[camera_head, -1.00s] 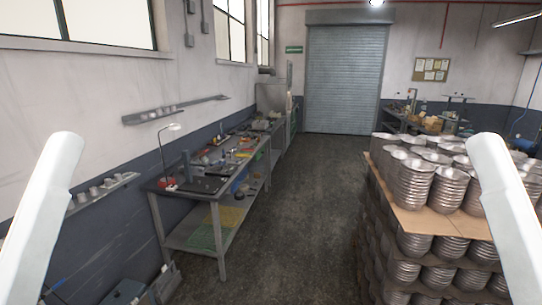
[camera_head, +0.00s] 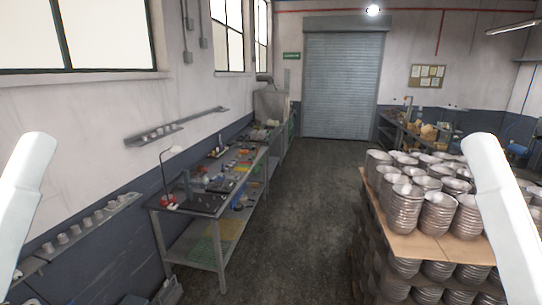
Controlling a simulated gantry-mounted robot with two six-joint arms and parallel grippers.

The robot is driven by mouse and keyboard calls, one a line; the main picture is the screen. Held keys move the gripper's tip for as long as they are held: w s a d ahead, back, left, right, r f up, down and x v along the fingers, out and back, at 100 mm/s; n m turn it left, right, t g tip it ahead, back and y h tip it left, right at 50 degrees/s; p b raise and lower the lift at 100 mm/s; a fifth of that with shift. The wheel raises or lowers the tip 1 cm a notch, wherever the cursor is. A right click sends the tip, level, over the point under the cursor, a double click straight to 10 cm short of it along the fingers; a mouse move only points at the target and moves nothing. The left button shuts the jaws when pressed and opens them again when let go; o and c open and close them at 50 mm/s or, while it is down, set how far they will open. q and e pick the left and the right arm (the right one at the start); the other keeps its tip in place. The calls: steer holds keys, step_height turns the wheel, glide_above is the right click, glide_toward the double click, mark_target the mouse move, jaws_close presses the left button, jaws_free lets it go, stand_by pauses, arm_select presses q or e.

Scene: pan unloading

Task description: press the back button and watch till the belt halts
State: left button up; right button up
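No back button and no belt can be made out in the head view. My two pale arms show at the left and right edges of the picture. Their grippers are outside the frame, so I cannot see their fingers or anything they may hold.
A workbench (camera_head: 222,262) with tools runs along the left wall. Stacked metal pans (camera_head: 403,208) stand on cardboard (camera_head: 421,247) at the right. The dark floor (camera_head: 310,215) between them is clear up to a closed roller shutter (camera_head: 341,85). Another cluttered bench (camera_head: 425,136) stands at the back right.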

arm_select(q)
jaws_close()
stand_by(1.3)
